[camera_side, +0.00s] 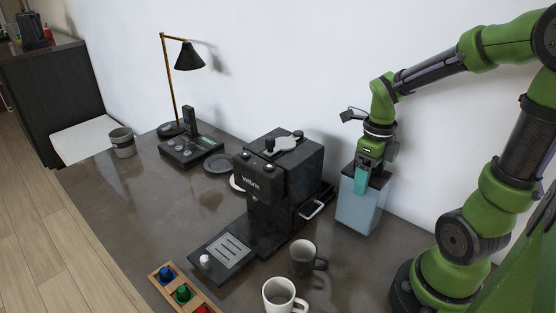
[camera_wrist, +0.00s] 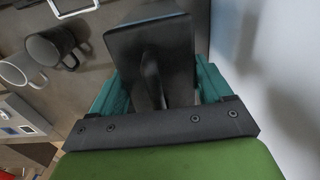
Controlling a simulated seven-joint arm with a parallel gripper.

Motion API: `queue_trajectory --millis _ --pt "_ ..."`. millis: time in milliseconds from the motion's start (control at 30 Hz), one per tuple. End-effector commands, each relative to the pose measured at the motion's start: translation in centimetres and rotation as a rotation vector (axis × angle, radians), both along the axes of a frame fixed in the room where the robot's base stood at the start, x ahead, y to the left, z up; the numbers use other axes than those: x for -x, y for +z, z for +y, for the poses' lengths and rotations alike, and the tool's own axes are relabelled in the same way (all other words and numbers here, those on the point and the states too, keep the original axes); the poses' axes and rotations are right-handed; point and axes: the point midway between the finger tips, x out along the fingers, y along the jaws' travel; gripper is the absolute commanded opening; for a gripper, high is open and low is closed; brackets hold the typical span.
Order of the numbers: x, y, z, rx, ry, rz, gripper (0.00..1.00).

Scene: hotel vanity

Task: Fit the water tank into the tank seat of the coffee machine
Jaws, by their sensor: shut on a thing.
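The water tank (camera_side: 361,207) is a pale blue, translucent box with a dark lid, at the right of the coffee machine in the side view. My gripper (camera_side: 362,181) is above it, with teal fingers shut on the tank's top. In the wrist view, the dark lid (camera_wrist: 150,45) sits between the teal fingers of my gripper (camera_wrist: 155,88). The tank looks upright; I cannot tell whether its base touches the counter. The black coffee machine (camera_side: 277,180) stands left of the tank, apart from it. The tank seat cannot be made out clearly.
A dark mug (camera_side: 303,259) and a white mug (camera_side: 280,296) stand in front of the machine. A wooden capsule tray (camera_side: 178,291) lies at the front. The white wall (camera_side: 330,80) is close behind the tank. A lamp (camera_side: 188,57) stands at the back left.

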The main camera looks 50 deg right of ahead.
Motion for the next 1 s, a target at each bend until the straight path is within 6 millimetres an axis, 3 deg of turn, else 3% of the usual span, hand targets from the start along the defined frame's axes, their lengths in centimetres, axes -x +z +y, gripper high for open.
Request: queue_trajectory --millis 467,500,633,900,1000 --pt "0.0 -0.8 0.0 0.0 0.0 -0.001 0.04" --pt "0.0 -0.9 0.0 -0.001 0.0 0.0 0.82" --pt "0.0 -0.9 0.0 0.0 0.0 -0.001 1.0" --pt "0.0 -0.8 0.0 0.001 -0.001 -0.002 1.0" --pt "-0.1 0.2 0.0 0.003 0.0 -0.005 1.0"
